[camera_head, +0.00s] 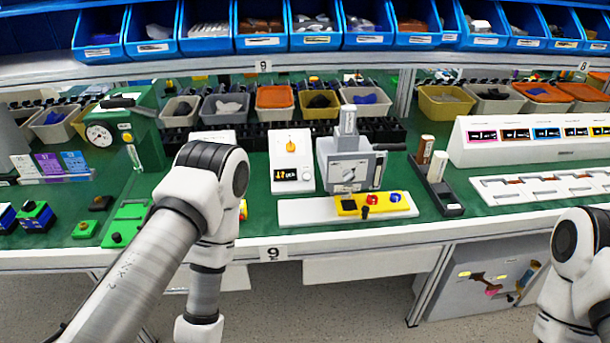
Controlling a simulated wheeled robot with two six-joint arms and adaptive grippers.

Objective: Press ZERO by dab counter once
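A white box (291,160) with an orange knob (291,146) and a small dark display (293,174) stands on the green bench. The display's characters are too small to read surely. Right of it is a grey press-like device (350,160) on a white base (300,212). A yellow panel (347,207) on that base carries a red button (372,199) and a blue button (395,197). I cannot read a ZERO label or tell which device is the dab counter. Neither gripper shows; my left arm bends down out of the picture, and my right arm shows only at the right edge.
Blue bins (205,30) line the upper shelf, with small bins behind the bench. A green device with a dial (98,135) stands left. A black holder (437,185) and a white labelled housing (535,140) stand right. My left arm hides part of the bench.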

